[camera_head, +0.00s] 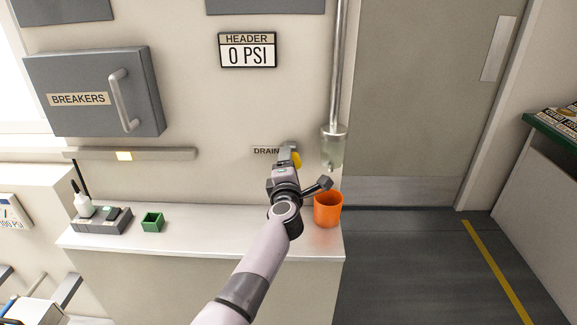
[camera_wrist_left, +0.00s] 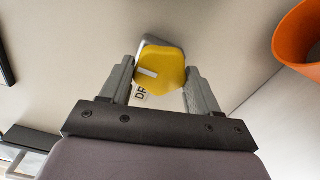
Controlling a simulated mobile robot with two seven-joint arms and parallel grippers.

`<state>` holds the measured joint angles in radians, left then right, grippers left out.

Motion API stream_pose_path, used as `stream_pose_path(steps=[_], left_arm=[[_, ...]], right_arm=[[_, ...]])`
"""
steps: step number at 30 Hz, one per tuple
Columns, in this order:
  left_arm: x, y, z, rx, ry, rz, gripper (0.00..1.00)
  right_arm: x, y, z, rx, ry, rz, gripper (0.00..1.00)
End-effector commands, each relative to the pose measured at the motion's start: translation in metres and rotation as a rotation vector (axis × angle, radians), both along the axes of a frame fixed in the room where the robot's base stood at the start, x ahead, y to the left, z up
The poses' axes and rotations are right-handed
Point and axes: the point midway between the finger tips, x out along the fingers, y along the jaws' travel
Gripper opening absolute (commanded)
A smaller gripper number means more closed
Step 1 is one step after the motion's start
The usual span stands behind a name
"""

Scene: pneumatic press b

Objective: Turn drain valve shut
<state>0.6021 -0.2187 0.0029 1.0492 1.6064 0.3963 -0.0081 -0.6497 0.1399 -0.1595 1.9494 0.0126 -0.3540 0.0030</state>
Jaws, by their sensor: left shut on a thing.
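The drain valve has a yellow knob on the wall beside the DRAIN label (camera_head: 265,150). In the head view most of the yellow knob (camera_head: 296,159) is hidden behind my left gripper (camera_head: 287,158). In the left wrist view the yellow knob (camera_wrist_left: 160,70) sits between the two fingers of my left gripper (camera_wrist_left: 160,84), which is shut on it. A pale pointer mark on the knob lies roughly level, to the left. A grey metal part shows behind the knob. My right gripper is not in view.
An orange cup (camera_head: 328,209) stands on the counter (camera_head: 190,238) just right of my left arm, below a clear pipe end (camera_head: 332,147). A green box (camera_head: 152,222) and a grey holder with a white bottle (camera_head: 84,205) are at left. The header display (camera_head: 247,50) reads 0 PSI.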

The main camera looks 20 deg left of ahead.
Motion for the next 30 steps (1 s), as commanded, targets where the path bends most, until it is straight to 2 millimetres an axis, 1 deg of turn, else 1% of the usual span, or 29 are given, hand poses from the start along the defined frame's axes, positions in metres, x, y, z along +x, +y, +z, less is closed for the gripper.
stream_pose_path(steps=[3, 4, 5, 6, 21, 26, 30], left_arm=[[-0.0002, -0.0003, -0.0009, 0.005, 0.003, 0.0, 0.31], [-0.0002, -0.0003, -0.0009, 0.005, 0.003, 0.0, 0.71], [-0.0002, -0.0003, -0.0009, 0.005, 0.002, 0.0, 0.81], [-0.0001, -0.0003, -0.0009, 0.005, 0.002, 0.0, 0.86], [0.0001, 0.0001, 0.0, -0.011, -0.003, 0.0, 0.86], [0.0002, -0.0003, -0.0001, -0.083, -0.024, -0.001, 0.86], [0.0002, 0.0003, -0.0006, -0.194, -0.057, -0.001, 0.86]], right_arm=[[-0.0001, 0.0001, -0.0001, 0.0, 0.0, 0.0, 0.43], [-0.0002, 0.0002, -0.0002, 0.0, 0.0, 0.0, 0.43], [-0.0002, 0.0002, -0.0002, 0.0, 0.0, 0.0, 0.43], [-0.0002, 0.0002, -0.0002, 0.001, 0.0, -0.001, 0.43], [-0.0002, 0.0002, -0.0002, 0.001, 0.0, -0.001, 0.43], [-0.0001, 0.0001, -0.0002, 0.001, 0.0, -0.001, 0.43], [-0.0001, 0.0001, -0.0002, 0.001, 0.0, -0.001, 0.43]])
